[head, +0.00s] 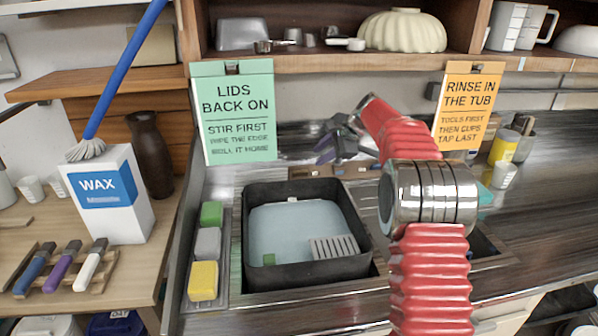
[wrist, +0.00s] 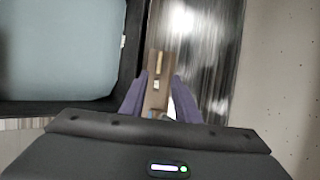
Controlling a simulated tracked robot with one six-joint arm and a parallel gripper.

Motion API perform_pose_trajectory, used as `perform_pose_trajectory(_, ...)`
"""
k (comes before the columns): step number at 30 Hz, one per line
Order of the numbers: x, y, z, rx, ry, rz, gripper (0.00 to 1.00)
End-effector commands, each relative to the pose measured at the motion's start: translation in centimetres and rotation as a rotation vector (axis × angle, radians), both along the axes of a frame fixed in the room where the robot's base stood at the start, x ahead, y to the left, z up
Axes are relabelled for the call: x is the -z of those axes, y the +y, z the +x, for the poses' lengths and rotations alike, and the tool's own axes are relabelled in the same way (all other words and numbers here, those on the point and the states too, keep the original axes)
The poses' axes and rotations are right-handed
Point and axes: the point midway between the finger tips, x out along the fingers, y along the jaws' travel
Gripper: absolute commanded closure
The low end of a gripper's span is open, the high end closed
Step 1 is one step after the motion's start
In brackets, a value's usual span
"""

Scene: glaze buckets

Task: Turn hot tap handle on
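My gripper (head: 326,152) is behind the black tub, low over the back of the counter, in the head view. In the wrist view its two purple fingers (wrist: 158,84) stand apart. A brown bar (wrist: 155,62) with small pale and white pieces on it lies between and beyond them, and I see no contact. In the head view a brown bar (head: 312,172) runs along the tub's back edge, partly behind my arm. I cannot make out a hot tap handle clearly in either view; the small pieces on the bar are too blurred to identify.
The black tub (head: 254,225) of pale blue water sits in the sink; its rim (wrist: 132,50) is left of my fingers in the wrist view. A green sign (head: 237,110) and an orange sign (head: 467,105) hang behind. Sponges (head: 207,243) stand left of the tub.

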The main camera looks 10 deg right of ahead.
Motion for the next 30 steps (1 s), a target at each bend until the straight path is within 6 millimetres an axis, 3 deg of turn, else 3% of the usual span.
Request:
perform_pose_trajectory(8, 0.8, 0.5, 0.5, -0.002, 0.001, 0.000, 0.71)
perform_pose_trajectory(30, 8.1, 4.3, 5.9, -0.004, 0.001, -0.002, 0.71)
